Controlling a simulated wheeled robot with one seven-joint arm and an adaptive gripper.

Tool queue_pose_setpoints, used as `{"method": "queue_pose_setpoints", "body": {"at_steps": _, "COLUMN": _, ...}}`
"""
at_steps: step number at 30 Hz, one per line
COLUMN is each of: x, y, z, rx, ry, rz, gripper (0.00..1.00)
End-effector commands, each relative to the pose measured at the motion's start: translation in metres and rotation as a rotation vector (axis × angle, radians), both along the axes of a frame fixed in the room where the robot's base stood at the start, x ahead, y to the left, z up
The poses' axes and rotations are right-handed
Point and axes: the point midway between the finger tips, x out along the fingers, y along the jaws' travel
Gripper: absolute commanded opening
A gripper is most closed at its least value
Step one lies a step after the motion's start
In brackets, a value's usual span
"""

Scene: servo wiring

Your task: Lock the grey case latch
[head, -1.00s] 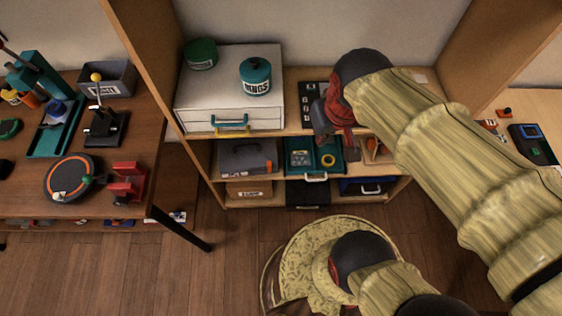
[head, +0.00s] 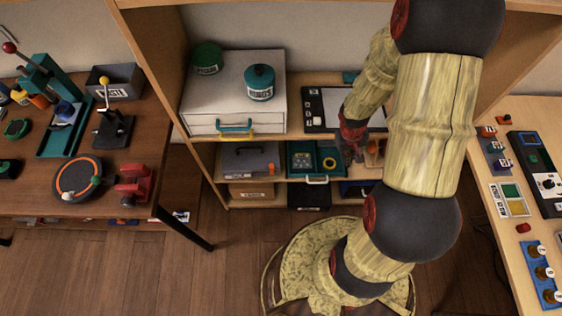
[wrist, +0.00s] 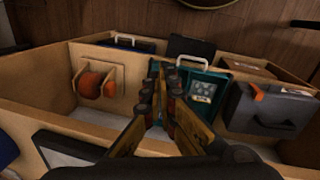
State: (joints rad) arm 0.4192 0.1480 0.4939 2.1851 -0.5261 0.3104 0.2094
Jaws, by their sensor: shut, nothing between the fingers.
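The grey case (head: 245,160) sits on the middle shelf at the left, under the white drawer unit. Its orange latch (head: 271,167) is at the case's right end. The wrist view shows the case (wrist: 265,112) at the right, with the orange latch (wrist: 257,91) tilted at its edge; I cannot tell if it is locked. My gripper (head: 352,152) is shut and empty, to the right of the case and apart from it. In the wrist view my gripper's fingers (wrist: 163,72) point towards the teal case, not the grey one.
A teal case (head: 304,158) with a yellow ring stands between the grey case and my gripper. A white drawer unit (head: 215,98) with two tins is on the shelf above. The shelf's upright (head: 202,160) is left of the grey case. A wooden holder with orange parts (wrist: 95,82) shows in the wrist view.

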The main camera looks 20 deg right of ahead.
Motion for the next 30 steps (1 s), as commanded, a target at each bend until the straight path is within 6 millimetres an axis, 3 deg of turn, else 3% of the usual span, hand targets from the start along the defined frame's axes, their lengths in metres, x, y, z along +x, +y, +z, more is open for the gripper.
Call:
{"method": "queue_pose_setpoints", "body": {"at_steps": 1, "x": 0.0, "y": -0.001, "z": -0.021, "rx": 0.016, "ry": -0.004, "rz": 0.007, "gripper": 0.0}}
{"method": "queue_pose_setpoints", "body": {"at_steps": 6, "x": 0.011, "y": 0.005, "z": -0.082, "rx": 0.087, "ry": -0.078, "rz": 0.045, "gripper": 0.0}}
{"method": "queue_pose_setpoints", "body": {"at_steps": 12, "x": 0.036, "y": 0.038, "z": -0.132, "rx": 0.228, "ry": -0.225, "rz": 0.075, "gripper": 0.0}}
{"method": "queue_pose_setpoints", "body": {"at_steps": 16, "x": 0.058, "y": 0.068, "z": -0.145, "rx": 0.343, "ry": -0.341, "rz": 0.083, "gripper": 0.0}}
{"method": "queue_pose_setpoints", "body": {"at_steps": 21, "x": 0.087, "y": 0.1, "z": -0.136, "rx": 0.48, "ry": -0.469, "rz": 0.07, "gripper": 0.0}}
{"method": "queue_pose_setpoints", "body": {"at_steps": 30, "x": 0.103, "y": 0.115, "z": -0.123, "rx": 0.554, "ry": -0.536, "rz": 0.04, "gripper": 0.0}}
